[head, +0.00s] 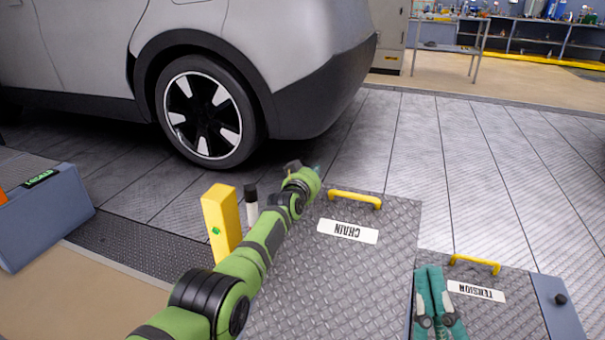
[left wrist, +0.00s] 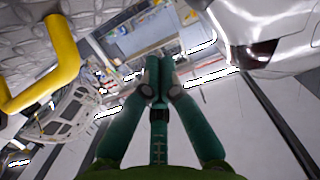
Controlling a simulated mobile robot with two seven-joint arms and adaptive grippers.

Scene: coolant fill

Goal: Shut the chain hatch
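The chain hatch (head: 370,275) is a tread-plate lid with an upside-down CHAIN label and a yellow handle (head: 355,199) along its far edge. It looks raised above the floor, but I cannot tell its exact angle. My left gripper (head: 316,171) is beside the lid's far left corner, left of the handle, mostly hidden by its own wrist. In the left wrist view its fingers (left wrist: 158,75) meet at the tips with nothing between them. The yellow handle (left wrist: 45,75) is left of them there, apart. My right gripper (head: 430,272), fingers together and empty, is over the tension hatch.
The tension hatch (head: 510,315) with its handle (head: 474,264) lies at the right. A yellow post (head: 221,222) and a dark-topped white post (head: 252,208) stand left of my left arm. A car (head: 250,60) stands behind. The floor at the right back is clear.

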